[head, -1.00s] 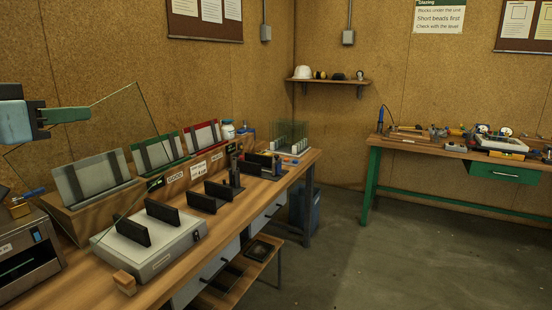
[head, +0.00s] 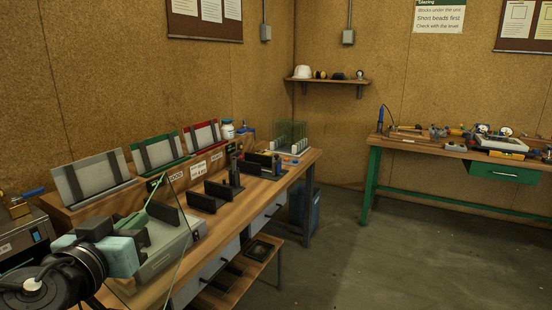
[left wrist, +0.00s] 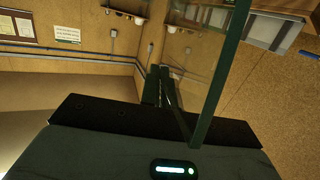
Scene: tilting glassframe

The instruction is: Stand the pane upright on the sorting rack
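My left gripper (head: 138,222) is shut on the glass pane (head: 178,218), a clear sheet with thin greenish edges. The pane is tilted above the bench at the near left, in front of a light grey box with black uprights (head: 165,250). In the left wrist view the fingers (left wrist: 165,92) grip the pane (left wrist: 221,80), whose green edge runs across the picture. The sorting rack (head: 172,152) stands along the back of the bench, with sloped grey, green and red bays that look empty. My arm hides part of the pane. My right gripper is out of view.
Black slotted holders (head: 212,195) stand along the bench (head: 240,195). A stand of upright glass sheets (head: 290,138) is at its far end. A metal machine (head: 22,242) sits at the left edge. Open floor (head: 350,255) lies to the right of the bench.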

